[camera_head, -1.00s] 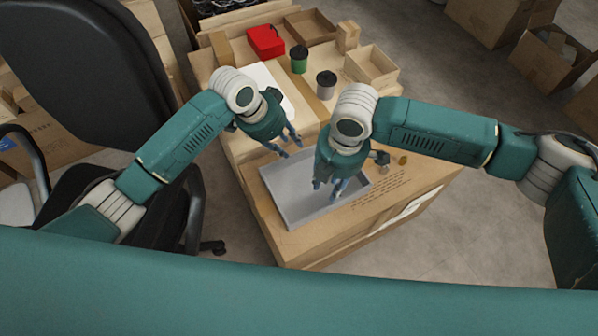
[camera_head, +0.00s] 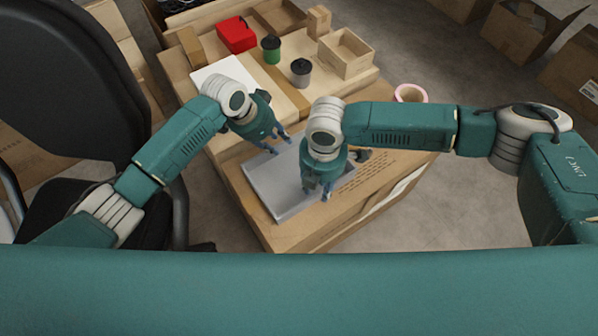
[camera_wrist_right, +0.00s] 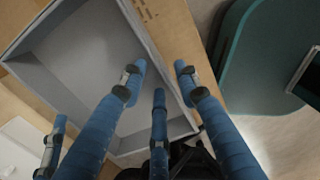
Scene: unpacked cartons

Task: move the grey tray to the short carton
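The grey tray (camera_head: 262,188), shallow and rectangular, lies on top of a brown carton (camera_head: 300,238) with printed text. I cannot tell whether this is the short carton. My left gripper (camera_head: 278,144) is open at the tray's far edge, and I cannot tell if it touches. My right gripper (camera_head: 317,195) is over the tray's right side and hides part of it. In the right wrist view the right gripper (camera_wrist_right: 160,84) has its fingers spread, with the tray's wall (camera_wrist_right: 160,60) running between them. Nothing is gripped there.
Behind the tray stand a red box (camera_head: 237,35), a green jar (camera_head: 271,50), a grey jar (camera_head: 301,73) and an open wooden box (camera_head: 346,55). A pink-rimmed roll (camera_head: 425,95) is at the right. A black chair (camera_head: 70,75) stands left. Open cartons (camera_head: 515,35) stand back right.

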